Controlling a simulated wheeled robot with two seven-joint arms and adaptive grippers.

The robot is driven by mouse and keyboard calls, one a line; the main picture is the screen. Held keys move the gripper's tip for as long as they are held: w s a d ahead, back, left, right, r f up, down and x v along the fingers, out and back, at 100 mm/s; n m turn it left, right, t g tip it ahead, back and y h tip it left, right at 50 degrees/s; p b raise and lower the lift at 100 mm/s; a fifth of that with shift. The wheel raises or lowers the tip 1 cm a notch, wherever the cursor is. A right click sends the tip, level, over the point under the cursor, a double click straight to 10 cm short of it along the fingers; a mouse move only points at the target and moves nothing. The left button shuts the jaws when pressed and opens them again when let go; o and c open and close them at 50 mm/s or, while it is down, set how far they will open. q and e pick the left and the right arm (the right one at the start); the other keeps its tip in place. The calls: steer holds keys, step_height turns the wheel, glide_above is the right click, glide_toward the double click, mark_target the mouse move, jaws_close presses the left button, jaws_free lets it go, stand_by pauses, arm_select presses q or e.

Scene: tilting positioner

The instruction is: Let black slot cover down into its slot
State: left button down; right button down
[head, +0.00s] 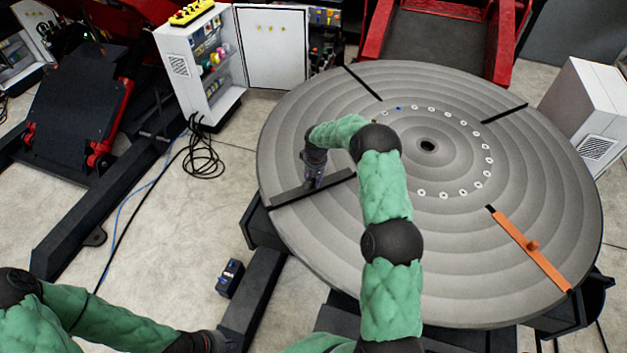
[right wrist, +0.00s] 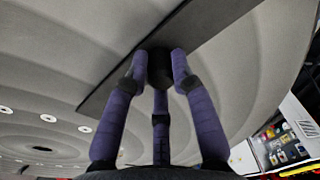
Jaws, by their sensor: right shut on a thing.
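The black slot cover (head: 334,180) is a long dark bar on the left part of the round grey table (head: 440,260). My right gripper (head: 312,181) is over its middle, shut on its dark knob. In the right wrist view, the fingers (right wrist: 160,68) close around the knob, and the bar (right wrist: 205,32) runs diagonally behind them. The bar lies along a radial line of the table. The slot under it is hidden, and I cannot tell whether a gap remains below the bar. My left gripper (head: 207,342) is low at the bottom left, away from the table; its fingers are unclear.
An orange slot cover (head: 540,258) with a knob lies at the table's right front. Open dark slots (head: 362,83) and (head: 505,113) show at the back and right. Several white discs ring the centre hole (head: 428,146). A control cabinet (head: 205,65) stands behind at left.

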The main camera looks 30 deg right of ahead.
mark_target(314, 185)
stand_by(0.4)
steer(key=shift+f+b, duration=1.45)
steer(key=shift+b, duration=0.05)
steer(key=c, duration=1)
jaws_free()
steer(key=shift+f, duration=0.1)
steer(key=shift+o, duration=0.2)
steer(key=o, duration=0.5)
steer(key=shift+s+r+p, duration=0.15)
steer(key=shift+r+p, duration=1.2)
steer(key=shift+r, duration=2.2)
